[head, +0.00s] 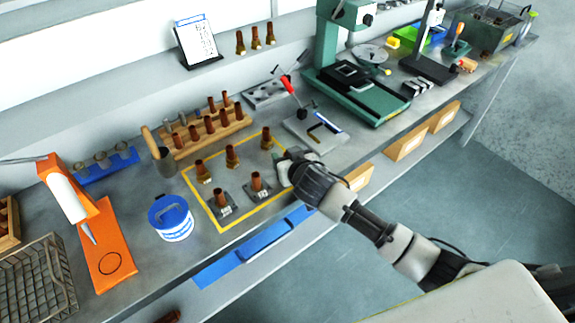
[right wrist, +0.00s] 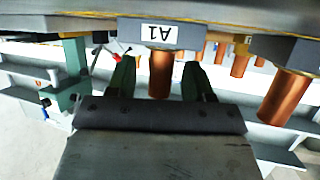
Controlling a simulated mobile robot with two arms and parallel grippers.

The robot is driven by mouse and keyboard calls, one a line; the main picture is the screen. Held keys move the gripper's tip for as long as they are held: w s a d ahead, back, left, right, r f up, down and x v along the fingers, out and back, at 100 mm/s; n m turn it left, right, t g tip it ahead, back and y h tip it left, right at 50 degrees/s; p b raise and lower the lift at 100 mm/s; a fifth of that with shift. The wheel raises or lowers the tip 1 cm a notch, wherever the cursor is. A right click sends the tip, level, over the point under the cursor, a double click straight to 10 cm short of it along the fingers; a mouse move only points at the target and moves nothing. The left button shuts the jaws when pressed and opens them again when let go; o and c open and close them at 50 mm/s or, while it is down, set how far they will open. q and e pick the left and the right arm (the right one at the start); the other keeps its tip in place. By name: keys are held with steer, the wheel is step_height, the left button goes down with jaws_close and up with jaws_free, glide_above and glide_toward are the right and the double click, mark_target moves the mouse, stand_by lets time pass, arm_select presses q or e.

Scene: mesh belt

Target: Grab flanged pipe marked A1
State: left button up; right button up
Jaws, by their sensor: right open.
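The flanged pipe marked A1 (right wrist: 160,72) shows in the right wrist view, which is upside down. It is a copper tube on a grey square flange with a white "A1" label. My right gripper (right wrist: 157,78) is open, with one green finger on each side of the tube. A gap seems to show on both sides; contact is not clear. In the head view my right gripper (head: 284,164) is at the right part of the yellow outline and hides the A1 pipe. My left gripper is not in view.
Similar pipes on grey flanges (head: 259,182) (head: 221,198) stand left of the gripper. Other copper pipes (head: 232,155) stand behind them inside the yellow outline (head: 198,197). A blue-lidded tub (head: 172,217), a wooden rack and a green machine (head: 372,100) stand around.

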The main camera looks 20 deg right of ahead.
jaws_close()
steer(key=shift+r, duration=0.15)
